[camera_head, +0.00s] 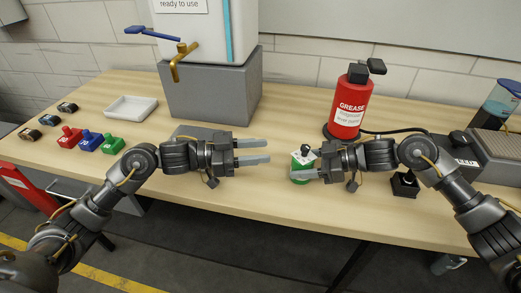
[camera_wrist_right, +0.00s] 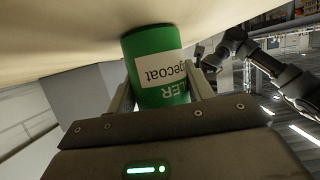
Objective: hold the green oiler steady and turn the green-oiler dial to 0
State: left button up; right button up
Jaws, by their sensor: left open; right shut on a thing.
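The green oiler (camera_head: 301,168) is a green can with a pale top and a dark dial (camera_head: 305,149); it stands on the wooden table. My right gripper (camera_head: 300,163) is shut on the oiler's body from the right. In the right wrist view the green oiler (camera_wrist_right: 156,62) sits between the two fingers of my right gripper (camera_wrist_right: 158,90), its white label showing. My left gripper (camera_head: 268,152) is open and empty, its fingers pointing right towards the oiler with a gap between. The dial's setting is too small to read.
A red grease can (camera_head: 349,106) stands behind the oiler. A grey block (camera_head: 211,95) bears a white tank with a brass tap (camera_head: 179,62). Red, blue and green small items (camera_head: 90,138) and a white tray (camera_head: 131,107) lie at left. A small black box (camera_head: 404,184) is at right.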

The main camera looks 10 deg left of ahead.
jog(key=o, duration=1.3)
jog(key=shift+c, duration=0.2)
